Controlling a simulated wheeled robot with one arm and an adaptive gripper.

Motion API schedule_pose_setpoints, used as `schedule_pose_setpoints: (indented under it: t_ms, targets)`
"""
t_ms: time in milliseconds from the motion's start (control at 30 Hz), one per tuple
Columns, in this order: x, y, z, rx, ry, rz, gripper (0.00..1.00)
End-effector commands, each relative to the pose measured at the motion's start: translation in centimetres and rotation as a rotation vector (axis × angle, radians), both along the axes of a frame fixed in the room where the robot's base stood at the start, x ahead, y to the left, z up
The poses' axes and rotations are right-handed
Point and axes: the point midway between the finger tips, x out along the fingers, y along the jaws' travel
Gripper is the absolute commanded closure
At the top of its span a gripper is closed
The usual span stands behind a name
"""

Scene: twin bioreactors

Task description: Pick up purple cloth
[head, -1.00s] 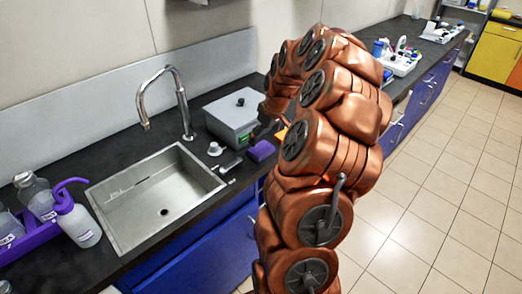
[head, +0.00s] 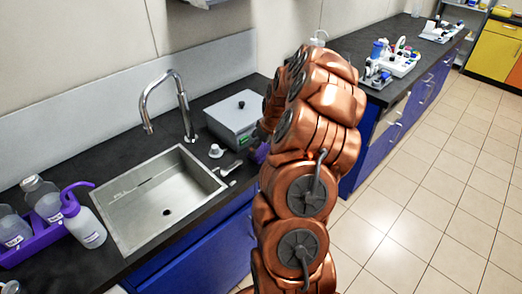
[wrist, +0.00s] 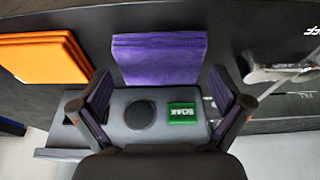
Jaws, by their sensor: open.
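The purple cloth (wrist: 160,60) is a folded, layered block on the dark counter in the wrist view, near the top centre. In the head view a small part of the purple cloth (head: 261,152) shows beside my arm, which hides the rest. My gripper (wrist: 162,76) is open and empty, its two fingers spread either side of the cloth's near edge in the picture. I cannot tell how far above the cloth the fingertips are. In the head view my gripper is mostly hidden behind my arm.
An orange folded cloth (wrist: 40,58) lies left of the purple one. A grey box (head: 238,112) with a black knob and green SOAK label (wrist: 181,113) stands close by. The sink (head: 160,195) and metal faucet (head: 165,100) are to the left, with bottles (head: 82,222) beyond.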

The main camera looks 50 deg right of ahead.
Motion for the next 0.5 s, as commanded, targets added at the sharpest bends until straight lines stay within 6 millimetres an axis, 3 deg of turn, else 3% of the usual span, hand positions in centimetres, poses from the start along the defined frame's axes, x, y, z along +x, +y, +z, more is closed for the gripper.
schedule_pose_setpoints:
  t_ms: [367, 500]
  targets:
    - [0.32, 0.01, -1.10, 0.000, 0.000, 0.001, 0.00]
    - [0.31, 0.02, -1.10, 0.000, 0.000, 0.001, 0.14]
